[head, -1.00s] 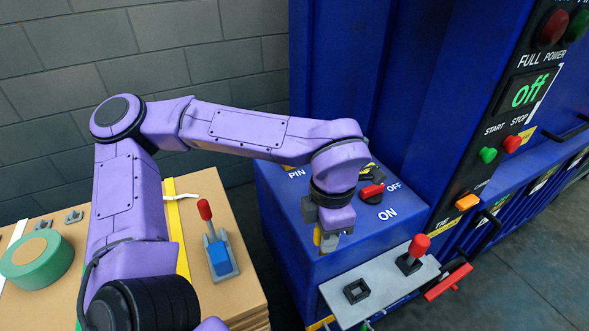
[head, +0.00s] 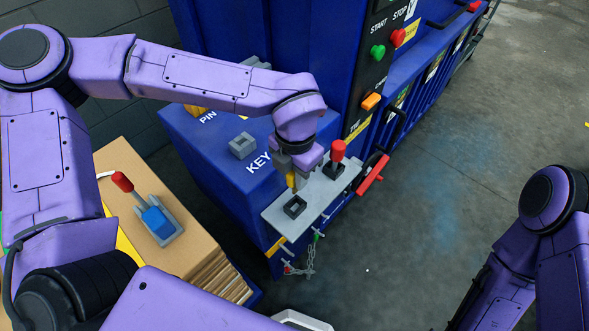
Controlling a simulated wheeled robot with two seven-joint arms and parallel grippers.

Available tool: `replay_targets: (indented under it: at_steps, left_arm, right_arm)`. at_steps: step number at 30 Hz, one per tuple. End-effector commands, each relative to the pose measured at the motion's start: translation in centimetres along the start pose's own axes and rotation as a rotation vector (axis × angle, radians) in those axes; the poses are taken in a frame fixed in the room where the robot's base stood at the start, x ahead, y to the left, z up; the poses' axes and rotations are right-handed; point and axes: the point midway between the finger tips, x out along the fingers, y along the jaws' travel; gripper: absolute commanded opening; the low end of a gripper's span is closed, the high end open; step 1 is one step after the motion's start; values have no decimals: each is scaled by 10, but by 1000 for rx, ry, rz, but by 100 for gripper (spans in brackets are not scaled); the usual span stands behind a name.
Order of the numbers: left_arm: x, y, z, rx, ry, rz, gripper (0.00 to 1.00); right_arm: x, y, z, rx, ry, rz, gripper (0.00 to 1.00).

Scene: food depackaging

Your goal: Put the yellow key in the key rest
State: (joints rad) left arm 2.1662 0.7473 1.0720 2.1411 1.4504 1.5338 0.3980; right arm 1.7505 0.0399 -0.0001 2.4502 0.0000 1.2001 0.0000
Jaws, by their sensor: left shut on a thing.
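My left gripper (head: 292,182) is shut on the yellow key (head: 291,181), of which only a small yellow part shows between the fingers. The gripper points down just above the grey plate (head: 318,194) on the front of the blue machine. An empty dark square socket (head: 295,207) on this plate lies just below the key; I cannot tell whether they touch. A red-handled key (head: 338,151) stands upright in the plate's other socket. A grey square holder (head: 243,146) sits by the KEY lettering on the machine top. My right gripper is out of view.
A cardboard stack (head: 195,250) at left carries a blue and grey holder with a red handle (head: 122,182). A red lever (head: 372,174) juts out right of the plate. A chain (head: 308,262) hangs below it. The floor at right is clear.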

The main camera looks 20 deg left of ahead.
Motion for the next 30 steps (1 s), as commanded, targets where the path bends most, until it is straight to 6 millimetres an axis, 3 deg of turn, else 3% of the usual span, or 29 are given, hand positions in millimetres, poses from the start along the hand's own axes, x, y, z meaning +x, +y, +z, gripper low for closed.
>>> replay_targets:
  at_steps: [12,30]
  left_arm:
    - [49,0,-1,0,2,0,0]
    - [50,0,-1,0,1,0,0]
  right_arm:
    - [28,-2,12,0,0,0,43]
    - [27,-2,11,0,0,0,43]
